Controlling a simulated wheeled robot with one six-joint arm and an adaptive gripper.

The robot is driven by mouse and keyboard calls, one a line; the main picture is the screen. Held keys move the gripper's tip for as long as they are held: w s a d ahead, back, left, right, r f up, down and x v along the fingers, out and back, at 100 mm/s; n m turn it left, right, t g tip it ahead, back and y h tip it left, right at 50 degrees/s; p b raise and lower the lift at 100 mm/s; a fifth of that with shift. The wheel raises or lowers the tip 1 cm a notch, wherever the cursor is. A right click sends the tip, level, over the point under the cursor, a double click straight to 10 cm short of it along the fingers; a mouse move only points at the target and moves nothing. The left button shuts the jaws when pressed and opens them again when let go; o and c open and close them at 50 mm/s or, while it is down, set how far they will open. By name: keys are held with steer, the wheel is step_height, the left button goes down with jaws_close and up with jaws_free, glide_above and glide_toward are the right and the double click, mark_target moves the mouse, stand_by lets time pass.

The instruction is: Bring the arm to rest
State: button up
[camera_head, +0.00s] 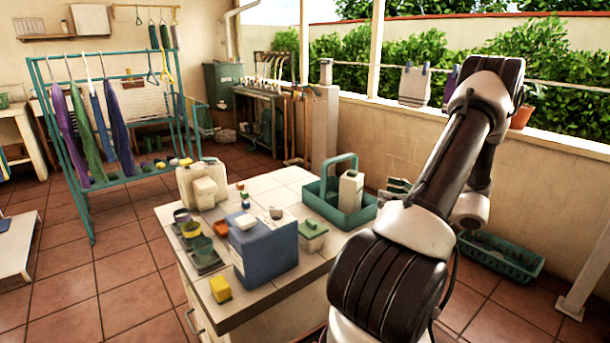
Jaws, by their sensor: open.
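My arm rises at the right of the head view and folds back down at its elbow. My gripper (390,188) shows only in part, to the left of the arm link that hides its wrist side. Its fingers look apart, with nothing seen between them. It is over or just beyond the right end of the tiled counter (268,184), close to the teal caddy (313,201); the exact gap cannot be told. The caddy holds a white bottle (350,191).
On the counter stand a blue box (264,255), a cream canister (203,184), a yellow block (220,289) and several small cups. A teal basket (500,257) lies on the floor at right. A drying rack (87,215) stands at left. Tiled floor at left front is clear.

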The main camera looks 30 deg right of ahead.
steer(key=s+a+f+m+g+y, duration=0.1)
steer(key=s+a+f+m+g, duration=0.4)
steer(key=m, duration=0.5)
steer(key=s+a+r+m+g, duration=0.35)
steer(key=s+a+g, duration=0.2)
steer(key=a, duration=0.25)
steer(key=a+r+n+g+h, duration=0.1)
steer(key=a+r+n+h, duration=0.7)
steer(key=a+r, duration=1)
steer(key=shift+s+a+r+h, duration=0.3)
steer(key=shift+s+a+r, duration=0.1)
steer(key=shift+r, duration=0.65)
steer(key=shift+n+g, duration=0.25)
